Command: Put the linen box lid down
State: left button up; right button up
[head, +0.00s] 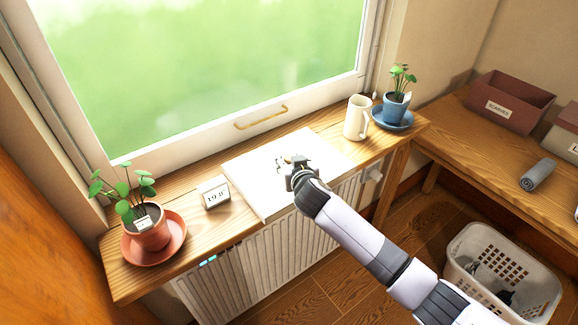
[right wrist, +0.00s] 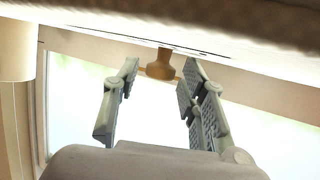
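The linen box lid appears to be the flat white panel (head: 250,178) on the wooden windowsill, its front edge over the radiator. A small brown knob (right wrist: 160,68) stands out from its pale face in the right wrist view. My right gripper (head: 287,163) is over the middle of the panel. In the right wrist view its fingers (right wrist: 158,100) are spread, one on each side of the knob, with gaps between. It looks open and empty. A box with a partly cut-off label (head: 562,145) is at the right edge. My left gripper is not in view.
On the sill stand a potted plant (head: 148,228) on a terracotta saucer, a small display (head: 214,192), a cream mug (head: 357,118) and a blue-potted plant (head: 395,107). The right bench holds a scarves box (head: 508,103) and grey roll (head: 537,174). A white basket (head: 500,272) is on the floor.

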grip_shut()
jog(key=shift+r, duration=0.1)
dwell(0.4)
